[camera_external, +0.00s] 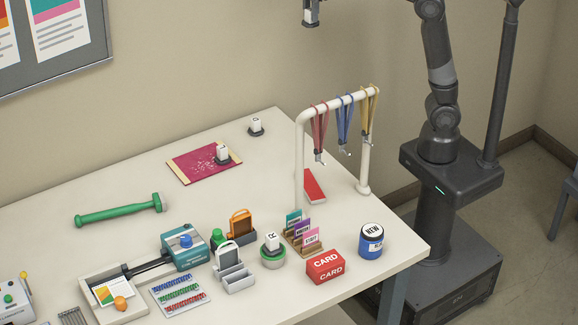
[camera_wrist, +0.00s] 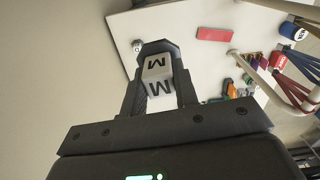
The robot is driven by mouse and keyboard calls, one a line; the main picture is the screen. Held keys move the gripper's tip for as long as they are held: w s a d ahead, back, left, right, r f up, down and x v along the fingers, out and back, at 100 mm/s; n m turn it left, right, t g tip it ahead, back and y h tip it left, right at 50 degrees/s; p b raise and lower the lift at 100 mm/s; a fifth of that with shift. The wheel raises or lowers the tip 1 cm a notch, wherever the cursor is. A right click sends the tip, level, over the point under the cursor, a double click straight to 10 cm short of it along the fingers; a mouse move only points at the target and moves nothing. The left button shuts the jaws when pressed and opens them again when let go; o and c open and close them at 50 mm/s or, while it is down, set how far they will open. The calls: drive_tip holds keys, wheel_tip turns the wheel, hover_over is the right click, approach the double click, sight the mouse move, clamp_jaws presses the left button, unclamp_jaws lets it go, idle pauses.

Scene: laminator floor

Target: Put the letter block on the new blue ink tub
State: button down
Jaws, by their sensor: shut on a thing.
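My gripper (camera_wrist: 158,85) is shut on a white letter block (camera_wrist: 157,68) marked M. In the external view my gripper (camera_external: 311,20) is high at the top edge, well above the table and clear of it. The blue ink tub (camera_external: 372,247), with a dark lid and a label reading NEW, stands upright near the table's right front corner. It also shows at the top right of the wrist view (camera_wrist: 289,30). Nothing rests on its lid.
A white rack (camera_external: 300,150) with hanging lanyards stands behind the tub. A red card box (camera_external: 325,267) is left of it. An R block (camera_external: 271,241) sits on a green-rimmed tub. Other blocks stand on the red mat (camera_external: 190,168) and the back table (camera_external: 256,124).

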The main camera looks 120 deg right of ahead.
drive_tip(key=w+a+n, duration=0.4)
drive_tip(key=w+a, duration=0.6)
drive_tip(key=a, duration=0.1)
drive_tip(key=n, duration=1.3)
hover_over(373, 230)
drive_tip(key=f, duration=0.1)
wheel_tip(373, 230, down, 35)
drive_tip(key=shift+f, duration=0.1)
drive_tip(key=c, duration=1.1)
unclamp_jaws()
drive_tip(key=shift+f, duration=0.1)
